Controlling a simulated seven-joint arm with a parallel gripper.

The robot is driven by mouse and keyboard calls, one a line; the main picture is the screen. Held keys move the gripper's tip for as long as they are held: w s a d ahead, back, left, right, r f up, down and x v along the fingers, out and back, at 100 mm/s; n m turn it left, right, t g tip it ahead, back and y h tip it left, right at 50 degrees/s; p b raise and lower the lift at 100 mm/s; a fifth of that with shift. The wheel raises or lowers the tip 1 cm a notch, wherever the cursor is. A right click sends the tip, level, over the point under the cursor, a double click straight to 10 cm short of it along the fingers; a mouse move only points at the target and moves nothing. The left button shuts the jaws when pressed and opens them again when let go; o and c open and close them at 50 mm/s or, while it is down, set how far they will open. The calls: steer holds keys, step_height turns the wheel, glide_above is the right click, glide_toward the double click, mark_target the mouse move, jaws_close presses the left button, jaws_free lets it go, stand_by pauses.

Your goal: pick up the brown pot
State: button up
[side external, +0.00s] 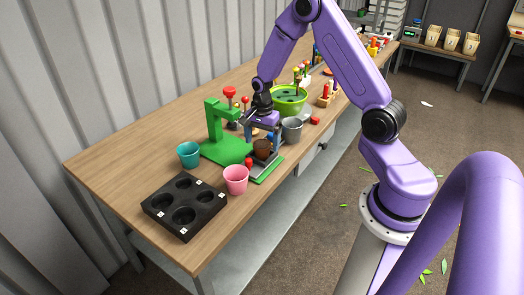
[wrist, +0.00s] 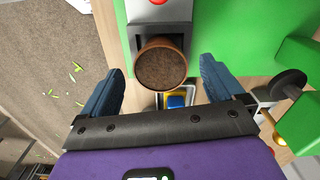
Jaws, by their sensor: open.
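The brown pot (wrist: 161,62) stands on a grey plate (wrist: 188,37) in the wrist view, its round soil-filled top facing the camera. It also shows in the side external view (side external: 263,149), partly hidden by my gripper. My gripper (wrist: 160,72) is open, with one blue finger on the left of the pot and one on the right. Gaps show between both fingers and the pot. In the side external view my gripper (side external: 262,136) is low over the bench beside the pot.
A green stand (side external: 222,145) is left of my gripper. A grey cup (side external: 291,130) is close on the right. A pink cup (side external: 236,180), a teal cup (side external: 188,155) and a black tray with holes (side external: 183,206) are in front. Bare bench (side external: 110,165) lies at left.

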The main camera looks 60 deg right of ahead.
steer(key=shift+f, duration=1.45)
steer(key=c, duration=1.2)
steer(key=shift+o, duration=0.2)
steer(key=shift+r, duration=0.15)
steer(key=shift+w+r, duration=0.1)
steer(key=shift+r, duration=0.35)
step_height(320, 180, up, 2)
steer(key=shift+r, duration=0.1)
steer(key=s+a+r, duration=0.4)
steer(key=s+r, duration=0.5)
steer(key=s, duration=0.4)
steer(key=shift+s+r, duration=0.25)
steer(key=shift+r, duration=0.1)
